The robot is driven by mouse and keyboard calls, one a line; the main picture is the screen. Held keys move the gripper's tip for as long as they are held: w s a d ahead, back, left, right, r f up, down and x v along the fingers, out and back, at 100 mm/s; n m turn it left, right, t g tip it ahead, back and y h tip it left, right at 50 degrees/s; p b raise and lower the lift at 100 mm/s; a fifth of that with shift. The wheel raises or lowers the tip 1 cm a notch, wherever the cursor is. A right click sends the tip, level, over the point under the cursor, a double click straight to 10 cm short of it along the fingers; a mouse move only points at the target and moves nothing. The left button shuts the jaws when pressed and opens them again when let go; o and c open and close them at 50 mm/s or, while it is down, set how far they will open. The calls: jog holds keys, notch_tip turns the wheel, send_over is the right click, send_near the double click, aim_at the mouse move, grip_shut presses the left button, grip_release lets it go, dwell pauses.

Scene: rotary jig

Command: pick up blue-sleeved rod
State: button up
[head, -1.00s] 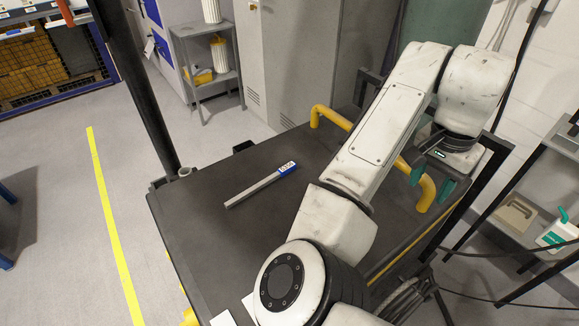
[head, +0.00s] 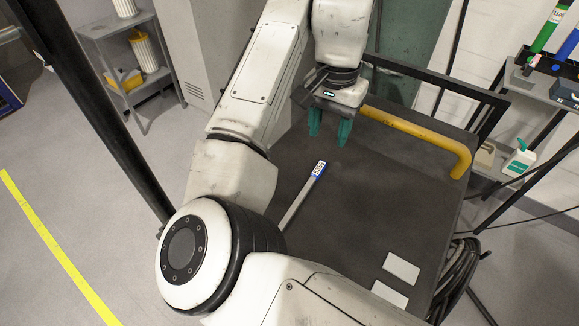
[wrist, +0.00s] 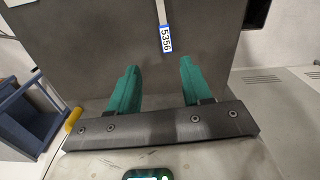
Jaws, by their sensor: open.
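The blue-sleeved rod (head: 305,192) lies on the dark tabletop (head: 375,215). It is a thin grey bar with a blue sleeve and a white number label at its far end. Its near end is hidden behind my arm in the head view. My gripper (head: 330,130) has green fingers, open and empty, pointing down beyond the labelled end of the rod and apart from it. In the wrist view the rod's label (wrist: 166,40) reads 5356 and shows at top centre, ahead of the gap between my open fingers (wrist: 158,85).
A yellow rail (head: 420,135) runs along the table's far right edge. Two pale plates (head: 401,268) lie at the near right. A dark post (head: 95,110) stands at left. A shelf (head: 545,95) with bottles is at right. The table's middle right is bare.

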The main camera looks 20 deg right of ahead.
send_over(319, 167)
jog(key=f, duration=0.5)
jog(key=shift+s+f+p, duration=0.3)
jog(key=shift+w+f+p, duration=0.15)
jog(key=shift+f+p, duration=0.15)
jog(key=shift+f, duration=1.05)
jog(key=shift+w+f+p, duration=0.1)
jog(key=shift+f+p, duration=0.15)
jog(key=shift+f, duration=1.05)
jog(key=shift+c, duration=0.4)
grip_shut()
